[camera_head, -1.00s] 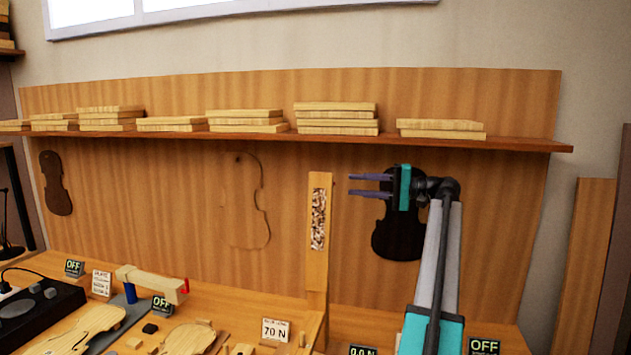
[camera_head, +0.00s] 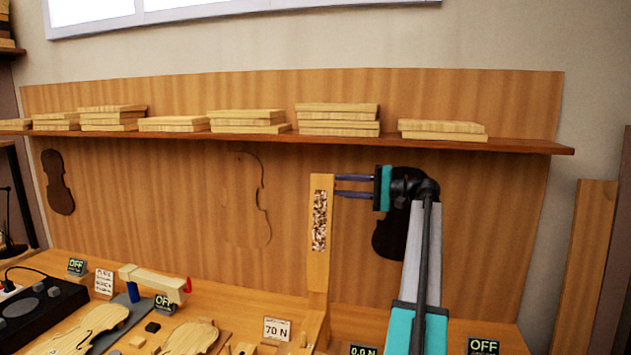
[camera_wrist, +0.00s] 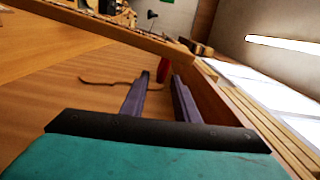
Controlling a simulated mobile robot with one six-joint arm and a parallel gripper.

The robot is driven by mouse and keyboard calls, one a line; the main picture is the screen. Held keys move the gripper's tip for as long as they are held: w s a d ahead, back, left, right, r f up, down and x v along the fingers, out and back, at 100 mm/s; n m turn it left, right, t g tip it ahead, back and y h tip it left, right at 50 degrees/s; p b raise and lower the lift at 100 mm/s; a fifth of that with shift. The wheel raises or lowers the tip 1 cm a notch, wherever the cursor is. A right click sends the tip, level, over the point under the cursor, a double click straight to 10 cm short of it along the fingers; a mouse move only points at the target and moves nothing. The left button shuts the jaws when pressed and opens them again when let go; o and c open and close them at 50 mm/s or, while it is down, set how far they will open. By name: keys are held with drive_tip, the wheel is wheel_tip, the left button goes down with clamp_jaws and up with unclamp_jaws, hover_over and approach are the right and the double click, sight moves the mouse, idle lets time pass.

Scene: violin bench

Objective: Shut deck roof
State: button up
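In the wrist view, the long wooden beam (camera_wrist: 130,32) with a speckled edge runs across beyond the fingers. My gripper (camera_head: 338,186) points left near the panel's top, with a clear gap between its fingers. Its tips appear at the panel's right edge; I cannot tell whether they touch.
A shelf (camera_head: 350,143) with several stacks of wood blanks runs above my gripper. A dark violin shape (camera_head: 388,240) is on the back board behind my arm.

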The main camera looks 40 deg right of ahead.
sight(314, 184)
drive_tip(key=p+x, duration=0.3)
drive_tip(key=x, duration=0.5)
drive_tip(key=shift+w, duration=0.15)
drive_tip(key=shift+f, duration=0.1)
clamp_jaws()
